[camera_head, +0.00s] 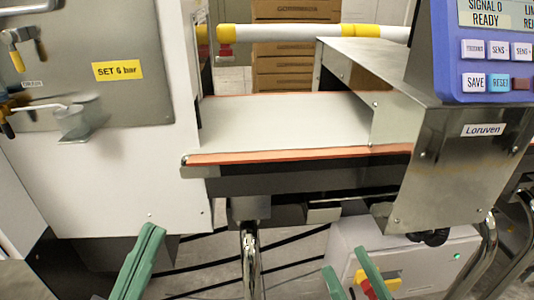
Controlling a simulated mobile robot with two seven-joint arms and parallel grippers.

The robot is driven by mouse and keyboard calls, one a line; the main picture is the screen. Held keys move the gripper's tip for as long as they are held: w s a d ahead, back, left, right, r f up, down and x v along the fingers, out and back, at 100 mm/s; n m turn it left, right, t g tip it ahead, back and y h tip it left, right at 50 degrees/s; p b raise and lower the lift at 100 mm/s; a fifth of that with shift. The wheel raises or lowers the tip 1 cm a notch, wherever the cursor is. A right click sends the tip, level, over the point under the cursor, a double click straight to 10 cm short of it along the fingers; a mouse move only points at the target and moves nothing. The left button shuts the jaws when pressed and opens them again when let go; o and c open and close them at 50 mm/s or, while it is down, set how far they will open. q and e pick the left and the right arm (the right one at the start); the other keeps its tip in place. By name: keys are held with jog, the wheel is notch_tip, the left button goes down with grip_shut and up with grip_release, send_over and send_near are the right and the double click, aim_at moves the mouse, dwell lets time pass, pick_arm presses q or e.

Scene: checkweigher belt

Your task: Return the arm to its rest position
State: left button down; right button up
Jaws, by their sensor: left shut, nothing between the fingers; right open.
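My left gripper (152,230) shows at the bottom left as green fingers pressed together, with nothing between them. It is in front of the lower edge of the white cabinet (130,190), apart from the belt. My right gripper (346,261) shows at the bottom, right of centre. Its two green fingers are spread apart and empty, in front of a grey box with a red and yellow switch. Both grippers are low in the picture, below the belt. The rest of both arms is out of view.
The pale, empty conveyor belt (285,125) with orange edges crosses the middle. A steel housing (465,165) and a blue control panel (495,65) stand at the right. The grey switch box (420,262) is below. Stacked brown boxes (283,72) stand behind a white rail (285,32).

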jog(key=s+a+r+n+y, duration=0.1)
jog(key=s+r+n+y, duration=0.15)
jog(key=r+n, duration=0.35)
jog(key=s+a+r+n+y, duration=0.15)
jog(key=s+r+n, duration=0.3)
jog(key=r, duration=0.45)
pick_arm(q)
jog(key=w+a+f+n+g+y+p, duration=0.4)
jog(key=w+f+n+y+p, duration=0.45)
jog(key=p, duration=0.85)
pick_arm(e)
jog(key=w+d+f+m+g+h, duration=0.4)
jog(key=w+f+m+h, duration=0.4)
jog(key=f+h, duration=0.15)
pick_arm(q)
jog(key=s+f+n+g+y+p, duration=0.2)
jog(key=s+f+g+y+p, duration=0.2)
jog(key=s+f+g+p, duration=0.5)
notch_tip(320, 180, down, 2)
jog(key=shift+s+f+y+p, duration=0.25)
jog(key=shift+s+y+p, duration=0.1)
jog(key=shift+s+p, duration=0.4)
pick_arm(e)
jog(key=s+d+f+m+g+h, duration=0.1)
jog(key=s+f+m+g+h, duration=0.1)
jog(key=s+f+g, duration=0.6)
notch_tip(320, 180, down, 3)
jog(key=shift+s+f+m+h, duration=0.1)
jog(key=shift+s+m+h, duration=0.25)
jog(key=shift+s+h, duration=0.25)
